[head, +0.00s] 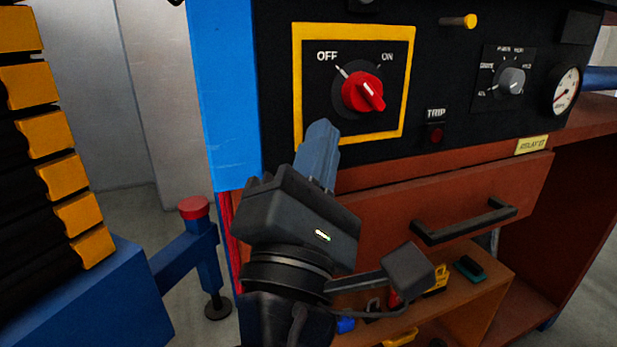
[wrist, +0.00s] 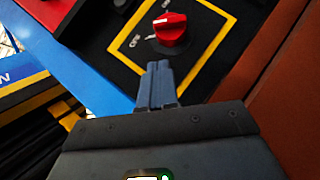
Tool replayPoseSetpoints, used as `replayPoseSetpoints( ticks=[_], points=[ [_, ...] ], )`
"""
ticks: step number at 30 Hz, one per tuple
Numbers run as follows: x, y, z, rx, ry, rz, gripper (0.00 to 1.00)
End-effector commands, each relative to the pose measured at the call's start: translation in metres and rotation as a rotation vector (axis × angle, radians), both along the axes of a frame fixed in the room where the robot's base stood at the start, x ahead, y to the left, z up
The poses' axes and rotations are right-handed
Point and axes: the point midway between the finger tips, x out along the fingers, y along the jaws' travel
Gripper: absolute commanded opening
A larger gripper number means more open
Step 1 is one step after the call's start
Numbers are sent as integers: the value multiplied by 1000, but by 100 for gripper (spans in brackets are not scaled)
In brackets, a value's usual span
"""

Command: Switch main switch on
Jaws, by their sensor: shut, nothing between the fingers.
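The main switch is a red rotary knob (head: 360,91) on a black plate with a yellow frame (head: 409,92). OFF is marked at its upper left and ON at its upper right. Its grip slants from upper left to lower right, in line with the OFF mark. The knob also shows near the top of the wrist view (wrist: 170,29). My gripper (head: 322,127) is shut and empty, its fingertips below and left of the knob in the head view. In the wrist view the fingertips (wrist: 157,66) appear just short of the knob, with a visible gap.
A smaller grey selector knob (head: 511,80), a gauge (head: 564,90) and a trip lamp (head: 435,134) are on the same panel. A drawer handle (head: 464,221) sticks out below. A blue post (head: 226,95) borders the panel's left side.

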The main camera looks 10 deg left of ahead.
Motion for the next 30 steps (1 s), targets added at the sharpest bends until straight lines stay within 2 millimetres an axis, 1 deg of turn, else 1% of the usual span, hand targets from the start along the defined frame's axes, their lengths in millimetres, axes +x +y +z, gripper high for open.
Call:
replayPoseSetpoints(
  ticks=[1, 3, 9, 23, 30],
  points=[
    [6, -2, 9, 2, -1, -1, 0],
    [9, -10, 17, 1, -1, -1, 0],
    [17, -21, 28, 1, 0, 0, 0],
    [18, -23, 30, 1, 0, 0, 0],
    [18, -18, 33, 35, 22, 1, 0]
  ],
)
